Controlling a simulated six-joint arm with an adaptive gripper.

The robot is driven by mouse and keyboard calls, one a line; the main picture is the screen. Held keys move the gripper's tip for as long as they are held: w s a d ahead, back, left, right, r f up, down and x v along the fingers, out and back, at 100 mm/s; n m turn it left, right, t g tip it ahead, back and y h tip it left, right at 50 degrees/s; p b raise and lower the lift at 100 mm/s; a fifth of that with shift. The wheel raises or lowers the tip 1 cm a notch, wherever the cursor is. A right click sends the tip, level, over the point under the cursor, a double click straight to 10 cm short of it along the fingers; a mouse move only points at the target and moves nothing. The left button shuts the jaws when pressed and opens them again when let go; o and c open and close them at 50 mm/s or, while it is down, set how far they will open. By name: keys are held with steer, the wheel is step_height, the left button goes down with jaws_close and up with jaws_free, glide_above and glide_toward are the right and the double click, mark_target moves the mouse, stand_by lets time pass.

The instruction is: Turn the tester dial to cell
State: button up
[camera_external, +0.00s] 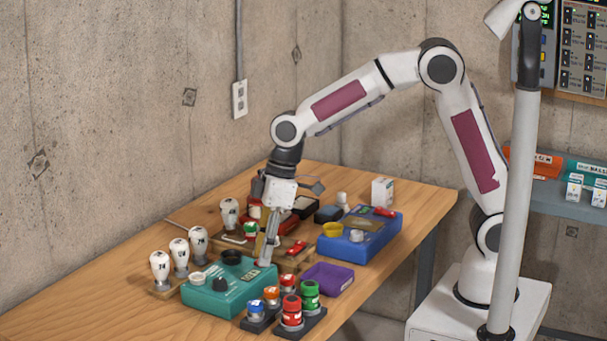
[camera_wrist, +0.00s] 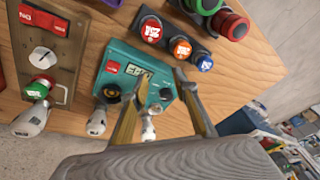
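The teal tester (camera_external: 207,298) sits on the wooden table below and left of my gripper (camera_external: 265,261). Its dark dial (camera_external: 219,285) is on the front part of its top, apart from my fingers. In the wrist view the tester (camera_wrist: 116,60) lies below my gripper (camera_wrist: 160,76), with its small display (camera_wrist: 138,72) near the left fingertip. The fingers are spread and hold nothing. The left finger hides part of the tester, and the dial's marks are too small to read.
White bulbs (camera_external: 179,253) stand left of the tester. Dark holders with coloured caps (camera_external: 291,307) stand in front of it. A purple tray (camera_external: 328,280) and a blue box (camera_external: 365,243) lie to the right. The table's near-left part is clear.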

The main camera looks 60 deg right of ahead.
steer(key=n+y, duration=0.1)
steer(key=n, duration=0.1)
glide_toward(220, 280)
steer(key=s+f, duration=0.1)
steer(key=shift+w+a+r+n+t, duration=0.15)
steer(key=shift+w+n+t, duration=0.05)
steer(key=shift+n+t, duration=0.3)
steer(key=shift+x, duration=3.95)
jaws_close()
